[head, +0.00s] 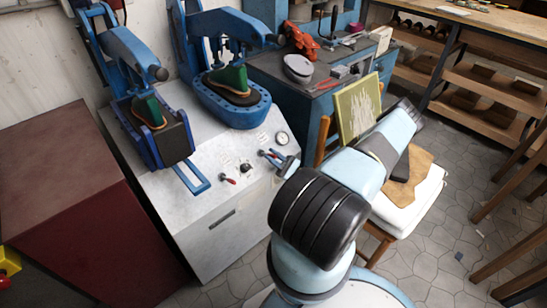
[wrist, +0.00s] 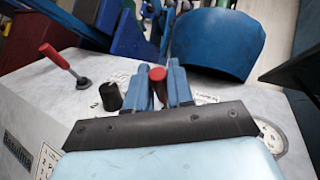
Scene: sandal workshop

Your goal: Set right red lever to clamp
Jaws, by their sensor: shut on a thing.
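The right red lever (wrist: 157,73) is in the middle of the wrist view, with its red knob between the two blue fingers of my gripper (wrist: 159,86). The gripper is shut on it. The lever's lower part is hidden by the fingers and my wrist. In the head view my gripper (head: 273,155) is at the right side of the grey machine's sloping panel, and the lever there is mostly hidden. The left red lever (wrist: 57,58) stands free and tilted; it also shows in the head view (head: 229,181). I cannot read the clamp marking.
A black knob (wrist: 110,97) sits between the two levers, close to my gripper. A round gauge (head: 282,138) is to the right. Two blue presses (head: 131,55) with green shoe forms stand behind the panel. A chair (head: 411,205) is under my arm at right.

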